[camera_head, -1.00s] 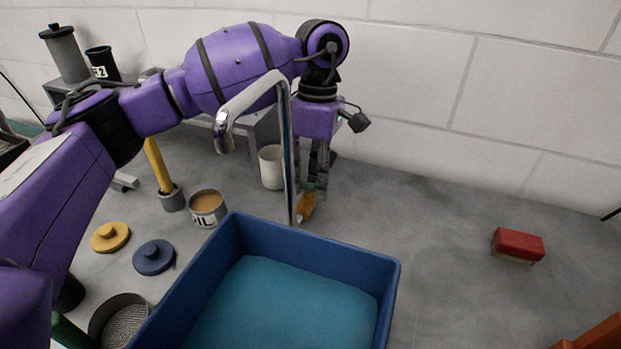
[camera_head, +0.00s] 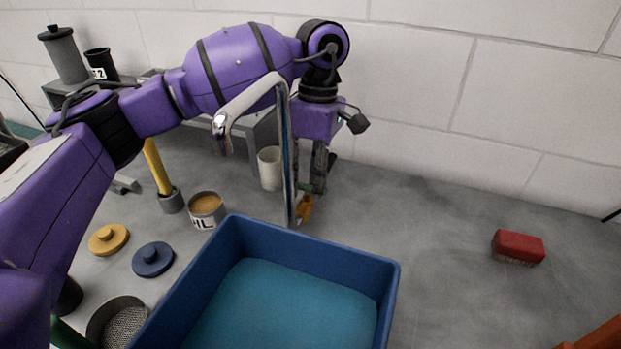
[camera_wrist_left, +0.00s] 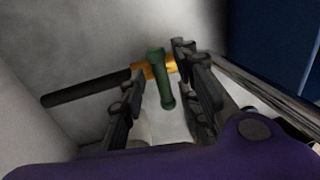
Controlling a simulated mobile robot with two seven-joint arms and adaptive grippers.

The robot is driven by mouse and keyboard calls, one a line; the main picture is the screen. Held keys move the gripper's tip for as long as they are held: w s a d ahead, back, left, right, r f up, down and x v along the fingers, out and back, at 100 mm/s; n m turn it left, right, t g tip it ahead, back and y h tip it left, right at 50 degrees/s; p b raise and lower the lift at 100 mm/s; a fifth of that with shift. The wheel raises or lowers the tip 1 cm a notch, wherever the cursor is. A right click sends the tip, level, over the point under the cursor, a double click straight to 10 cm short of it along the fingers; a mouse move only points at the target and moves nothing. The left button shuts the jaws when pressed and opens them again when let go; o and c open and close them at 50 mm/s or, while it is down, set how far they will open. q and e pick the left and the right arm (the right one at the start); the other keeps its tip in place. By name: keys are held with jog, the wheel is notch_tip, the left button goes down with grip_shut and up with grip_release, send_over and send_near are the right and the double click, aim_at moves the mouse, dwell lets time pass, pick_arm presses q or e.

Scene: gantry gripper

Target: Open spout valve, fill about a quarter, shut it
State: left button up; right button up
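The chrome spout (camera_head: 287,140) rises behind the blue tub (camera_head: 385,285) and its curved end hangs toward the left. No stream shows at its mouth. A brass valve (camera_head: 304,209) with a green handle (camera_head: 305,187) sits low by the spout's pipe. In the left wrist view the green handle (camera_wrist_left: 160,78) stands between the fingers, with the brass body (camera_wrist_left: 152,68) beyond it. My left gripper (camera_wrist_left: 165,85) is open around the handle, with gaps on both sides. The tub's inside shows a flat teal surface; I cannot tell its depth. My right gripper is out of view.
A red brush (camera_head: 518,247) lies on the right. The floor between tub and brush is clear.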

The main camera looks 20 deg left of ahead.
pick_arm(q)
notch_tip(320, 180, up, 12)
jog(key=w, duration=0.2)
jog(key=shift+w, duration=0.2)
jog(key=shift+f, duration=0.1)
dwell(0.4)
